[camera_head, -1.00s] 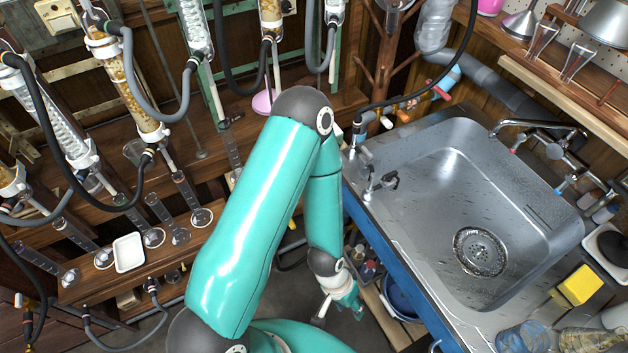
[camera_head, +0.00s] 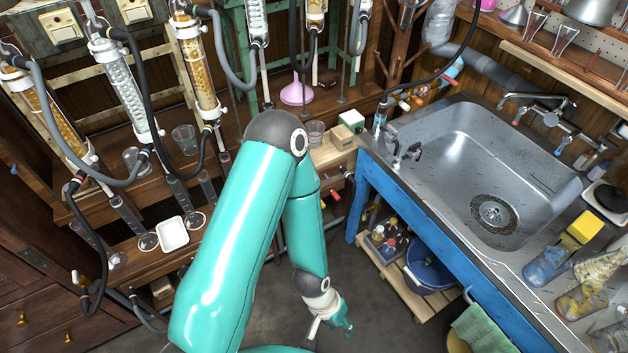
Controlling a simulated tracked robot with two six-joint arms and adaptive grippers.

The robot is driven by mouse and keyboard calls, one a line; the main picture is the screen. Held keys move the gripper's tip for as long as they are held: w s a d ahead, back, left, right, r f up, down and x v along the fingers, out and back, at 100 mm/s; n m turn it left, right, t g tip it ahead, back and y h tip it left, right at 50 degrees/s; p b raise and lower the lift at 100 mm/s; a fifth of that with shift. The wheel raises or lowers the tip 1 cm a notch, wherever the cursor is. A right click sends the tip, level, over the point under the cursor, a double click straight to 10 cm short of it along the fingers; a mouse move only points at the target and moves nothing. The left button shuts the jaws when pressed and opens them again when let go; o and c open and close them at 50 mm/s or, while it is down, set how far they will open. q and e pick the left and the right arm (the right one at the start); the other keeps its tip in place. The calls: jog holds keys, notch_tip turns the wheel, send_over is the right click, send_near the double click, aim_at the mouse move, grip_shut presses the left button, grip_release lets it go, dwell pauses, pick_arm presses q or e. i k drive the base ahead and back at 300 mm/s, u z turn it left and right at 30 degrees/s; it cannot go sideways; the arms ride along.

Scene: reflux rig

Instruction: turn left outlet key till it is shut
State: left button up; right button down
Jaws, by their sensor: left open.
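My left arm comes up from the bottom of the head view, bends, and hangs down. Its gripper (camera_head: 332,322) is small in the picture and hangs over the floor, left of the sink cabinet. It is open, with nothing visible between its fingers, and is apart from any key or tap. Small metal taps (camera_head: 405,152) stand on the sink's left rim, and red and orange valve handles (camera_head: 408,101) show behind it. I cannot tell which part is the left outlet key; it may be hidden behind my arm. My right gripper is not in view.
A steel sink (camera_head: 480,135) in a blue-framed cabinet fills the right. A blue bucket (camera_head: 432,264) and bottles stand on a low rack below. Glass columns (camera_head: 200,70), hoses and a white dish (camera_head: 172,234) crowd the wooden bench at left. Floor beneath the gripper looks clear.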

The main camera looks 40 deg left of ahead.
aim_at(76, 280)
jog(key=u, duration=0.2)
jog(key=k, duration=0.6)
jog(key=u, duration=0.65)
jog(key=i, duration=1)
jog(key=z, duration=0.9)
jog(key=i, duration=0.15)
jog(key=u, duration=2.2)
jog(key=k, duration=0.1)
jog(key=u, duration=0.65)
